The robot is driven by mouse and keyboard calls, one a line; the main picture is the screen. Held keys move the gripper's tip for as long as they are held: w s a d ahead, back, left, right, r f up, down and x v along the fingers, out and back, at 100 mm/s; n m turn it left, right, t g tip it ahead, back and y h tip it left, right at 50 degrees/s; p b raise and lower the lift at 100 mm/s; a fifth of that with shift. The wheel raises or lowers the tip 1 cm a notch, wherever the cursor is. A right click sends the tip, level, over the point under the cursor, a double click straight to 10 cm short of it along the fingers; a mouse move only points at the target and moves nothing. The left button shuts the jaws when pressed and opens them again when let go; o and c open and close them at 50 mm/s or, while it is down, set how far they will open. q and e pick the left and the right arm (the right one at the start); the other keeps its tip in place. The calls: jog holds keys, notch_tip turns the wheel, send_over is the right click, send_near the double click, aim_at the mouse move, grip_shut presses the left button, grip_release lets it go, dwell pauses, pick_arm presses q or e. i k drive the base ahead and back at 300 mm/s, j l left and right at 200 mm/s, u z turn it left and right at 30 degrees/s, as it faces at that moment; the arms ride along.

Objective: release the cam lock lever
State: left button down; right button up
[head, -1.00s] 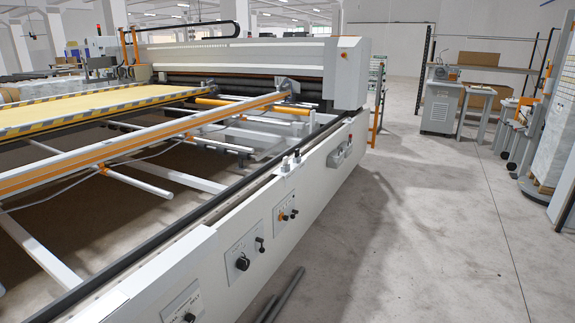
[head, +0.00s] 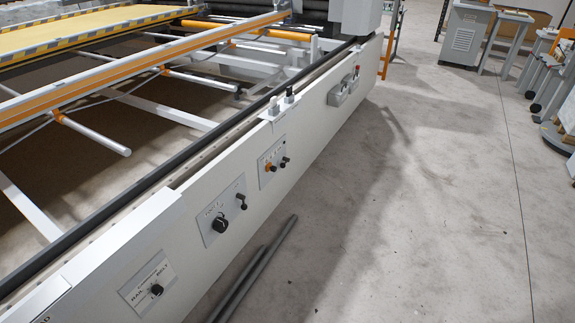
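No label that I can read marks the cam lock lever, so I cannot tell which control it is. On the white side rail of the gantry (head: 215,190), a panel carries an orange knob (head: 270,167) and a small black lever (head: 285,161). A nearer panel has a black rotary knob (head: 220,225) and another small black lever (head: 241,200). Farther along, a grey double housing (head: 342,92) has a small red-tipped part (head: 357,70). Neither gripper is in view.
A dial panel marked RAIL and BELT (head: 150,281) is nearest. Two short posts, one of them black-topped (head: 290,94), stand on the rail top. Grey rods (head: 255,268) show low beside the rail. The concrete floor (head: 430,220) to the right is clear.

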aim_at(286, 160)
jog(key=i+l+u, duration=0.25)
jog(key=i+l, duration=1.55)
jog(key=i, duration=0.15)
